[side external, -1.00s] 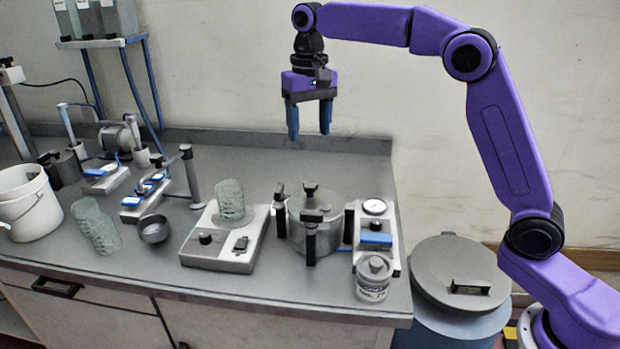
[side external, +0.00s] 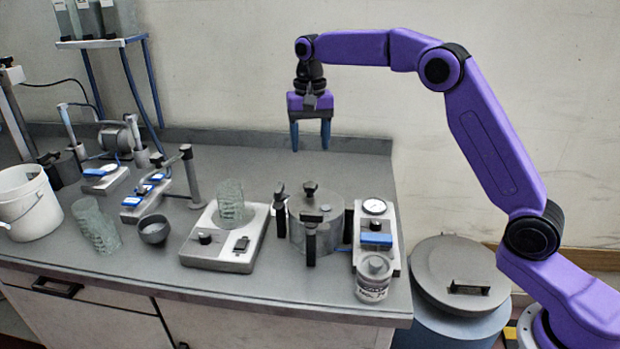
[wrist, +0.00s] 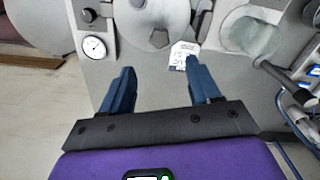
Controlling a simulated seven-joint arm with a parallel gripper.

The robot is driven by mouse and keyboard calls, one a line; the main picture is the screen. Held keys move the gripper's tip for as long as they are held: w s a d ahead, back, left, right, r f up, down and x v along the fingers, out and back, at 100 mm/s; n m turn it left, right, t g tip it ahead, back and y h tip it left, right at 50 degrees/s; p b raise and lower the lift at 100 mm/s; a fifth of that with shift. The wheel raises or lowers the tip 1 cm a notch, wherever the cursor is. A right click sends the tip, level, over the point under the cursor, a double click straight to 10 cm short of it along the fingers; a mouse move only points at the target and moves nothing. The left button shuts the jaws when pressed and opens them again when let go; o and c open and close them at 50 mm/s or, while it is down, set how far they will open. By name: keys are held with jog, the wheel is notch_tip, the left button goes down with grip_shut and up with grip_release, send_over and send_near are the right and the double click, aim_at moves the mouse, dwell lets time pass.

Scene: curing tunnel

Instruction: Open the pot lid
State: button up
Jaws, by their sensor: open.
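The metal pot (side external: 316,222) stands near the right end of the bench, with black clamp handles around it and a lid with a black knob (side external: 310,188) on top. In the wrist view the round lid (wrist: 158,12) shows at the top edge, partly cut off. My gripper (side external: 311,148) is open and empty. It hangs above the back of the bench, behind and above the pot, with its fingers pointing down and apart from the lid. In the wrist view my gripper (wrist: 162,80) has its two blue fingers spread.
A gauge unit (side external: 376,240) stands right of the pot, with a small lidded jar (side external: 374,280) in front. A hotplate (side external: 226,240) carrying a glass beaker (side external: 231,202) is to the left. A lidded drum (side external: 455,272) stands beyond the bench's right end.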

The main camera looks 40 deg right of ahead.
aim_at(310, 184)
notch_tip(310, 184, down, 11)
jog(key=shift+r, duration=0.2)
dwell(0.3)
grip_shut()
